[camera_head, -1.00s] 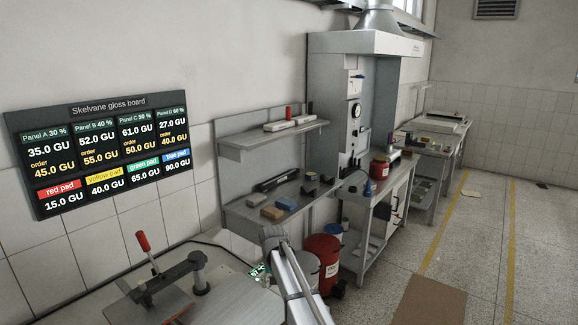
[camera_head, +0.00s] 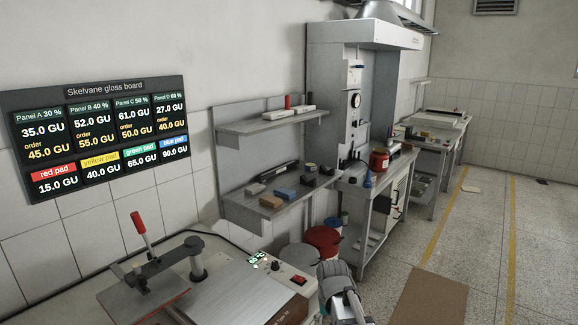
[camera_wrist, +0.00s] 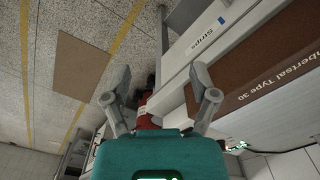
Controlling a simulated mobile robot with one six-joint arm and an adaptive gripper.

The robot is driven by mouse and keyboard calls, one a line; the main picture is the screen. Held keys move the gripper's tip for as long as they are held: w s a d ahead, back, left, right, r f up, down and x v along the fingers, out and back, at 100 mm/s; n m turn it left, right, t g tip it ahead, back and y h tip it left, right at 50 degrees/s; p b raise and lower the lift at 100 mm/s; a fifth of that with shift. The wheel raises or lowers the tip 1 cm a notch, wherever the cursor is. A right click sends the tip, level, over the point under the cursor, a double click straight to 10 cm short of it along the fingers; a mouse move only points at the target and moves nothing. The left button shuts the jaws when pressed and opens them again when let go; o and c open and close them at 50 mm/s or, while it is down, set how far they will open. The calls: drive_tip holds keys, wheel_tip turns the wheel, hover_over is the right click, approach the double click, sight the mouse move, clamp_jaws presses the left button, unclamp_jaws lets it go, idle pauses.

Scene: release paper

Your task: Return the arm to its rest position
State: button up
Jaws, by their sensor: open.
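My arm (camera_head: 340,292) shows at the bottom centre of the head view, beside the right end of the press bench. The fingertips cannot be made out there. In the wrist view my gripper (camera_wrist: 162,70) is open, its two grey fingers spread wide with nothing between them. A teal body fills the bottom centre of that view and hides part of the gripper's base.
A press (camera_head: 165,278) with a red-handled lever stands at lower left. Behind my arm are a red drum (camera_head: 322,240) and a grey-lidded bin (camera_head: 298,256). Shelves (camera_head: 262,207) and a tall grey machine (camera_head: 352,95) line the wall. The right floor is open, with a brown mat (camera_head: 430,300).

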drive_tip(key=s+d+f+b, duration=0.2)
drive_tip(key=s+d, duration=0.3)
drive_tip(key=s, duration=0.4)
drive_tip(key=shift+s+d+f, duration=0.15)
drive_tip(key=shift+d+f, duration=0.2)
drive_tip(key=shift+f, duration=0.3)
